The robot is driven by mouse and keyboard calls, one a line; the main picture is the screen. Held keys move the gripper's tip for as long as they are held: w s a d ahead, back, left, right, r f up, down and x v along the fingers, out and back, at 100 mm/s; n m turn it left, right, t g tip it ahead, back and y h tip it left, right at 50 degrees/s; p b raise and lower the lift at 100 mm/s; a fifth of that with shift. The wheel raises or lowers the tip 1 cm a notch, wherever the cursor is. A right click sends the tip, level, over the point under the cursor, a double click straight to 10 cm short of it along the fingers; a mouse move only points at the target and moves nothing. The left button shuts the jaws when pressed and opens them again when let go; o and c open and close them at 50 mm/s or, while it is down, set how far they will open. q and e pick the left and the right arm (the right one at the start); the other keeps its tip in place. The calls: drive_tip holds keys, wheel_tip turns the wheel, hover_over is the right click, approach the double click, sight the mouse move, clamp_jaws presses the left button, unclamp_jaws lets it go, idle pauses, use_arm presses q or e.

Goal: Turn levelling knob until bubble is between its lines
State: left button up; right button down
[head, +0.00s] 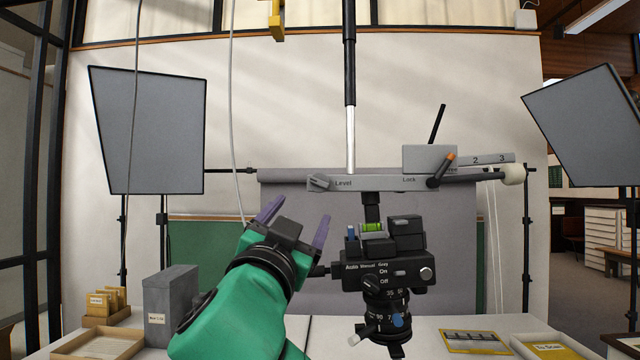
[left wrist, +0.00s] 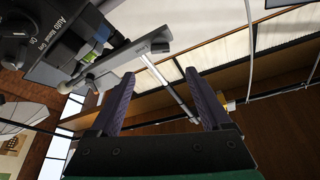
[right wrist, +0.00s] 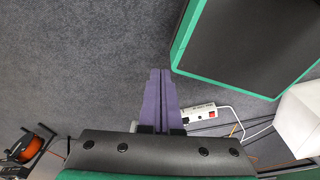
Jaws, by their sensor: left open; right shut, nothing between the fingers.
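The levelling knob (head: 320,182) is a grey knob at the left end of a grey bar (head: 375,183) marked Level and Lock. The green bubble vial (head: 372,227) sits below the bar on top of the black camera (head: 385,272); its bubble and lines are too small to read. My left gripper (head: 296,219) is open, its purple fingers pointing up, below and left of the knob and apart from it. In the left wrist view the bar (left wrist: 125,60) lies beyond the open, empty fingers. My right gripper (right wrist: 161,74) is shut and empty, above grey carpet, out of the head view.
An orange-tipped lever (head: 442,168) is at the bar's right. A grey box (head: 171,306) and a tray (head: 97,345) stand at the table's left. A yellow-edged card (head: 474,341) lies at right. A green-edged black panel (right wrist: 245,45) is near my right gripper.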

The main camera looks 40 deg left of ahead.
use_arm(q)
drive_tip(key=r+p, duration=0.1)
drive_tip(key=r, duration=0.1)
drive_tip(key=p, duration=0.3)
approach(318, 185)
drive_tip(key=x, duration=0.5)
drive_tip(key=shift+s+a+r, duration=0.1)
drive_tip(key=shift+s+r, duration=0.05)
drive_tip(key=shift+r, duration=0.1)
drive_tip(key=p+x, duration=0.1)
drive_tip(key=x, duration=0.2)
drive_tip(key=shift+w+f+p, duration=0.15)
drive_tip(key=shift+w+p, duration=0.15)
drive_tip(key=shift+w, duration=0.15)
drive_tip(key=shift+a, duration=0.1)
drive_tip(key=shift+w, duration=0.1)
clamp_jaws()
use_arm(e)
wheel_tip(318, 185, up, 7)
drive_tip(key=s, duration=0.2)
drive_tip(key=shift+d+f, duration=0.15)
drive_tip(key=shift+d, duration=0.25)
